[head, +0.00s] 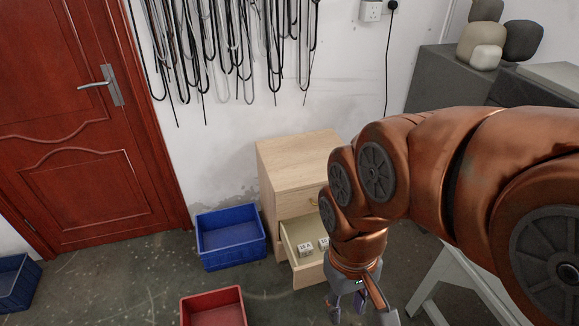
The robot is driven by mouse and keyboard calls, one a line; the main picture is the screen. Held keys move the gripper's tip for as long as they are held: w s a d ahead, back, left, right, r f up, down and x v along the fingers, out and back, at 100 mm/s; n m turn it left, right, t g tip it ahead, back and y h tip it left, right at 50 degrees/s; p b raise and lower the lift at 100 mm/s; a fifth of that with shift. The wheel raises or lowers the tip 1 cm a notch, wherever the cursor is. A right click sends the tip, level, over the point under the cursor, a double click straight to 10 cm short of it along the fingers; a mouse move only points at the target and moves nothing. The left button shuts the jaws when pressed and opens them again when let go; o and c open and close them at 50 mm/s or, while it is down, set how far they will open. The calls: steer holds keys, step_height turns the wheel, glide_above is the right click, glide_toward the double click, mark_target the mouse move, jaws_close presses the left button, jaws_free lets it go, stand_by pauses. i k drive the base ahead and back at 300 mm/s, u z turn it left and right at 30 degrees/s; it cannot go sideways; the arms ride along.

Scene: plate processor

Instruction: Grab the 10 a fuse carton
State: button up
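Two small white cartons lie in the open drawer (296,270) of a light wooden cabinet. The left carton (305,249) has a dark label that looks like "16 A", but it is too small to read surely. The right carton (323,243) is partly hidden by my arm, and its label seems to start with "10". My gripper (360,308) points down at the bottom edge, right of and nearer than the drawer. Its fingertips are cut off by the frame, so I cannot tell its opening or see anything held.
The wooden cabinet (290,163) stands against the wall, partly behind my arm. A blue bin (231,254) sits left of it, a red bin (213,298) in front. Another blue bin (14,290) is far left. A grey table leg (437,283) stands at right. Floor between bins is clear.

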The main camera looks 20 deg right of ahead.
mark_target(323, 244)
steer(key=z, duration=0.7)
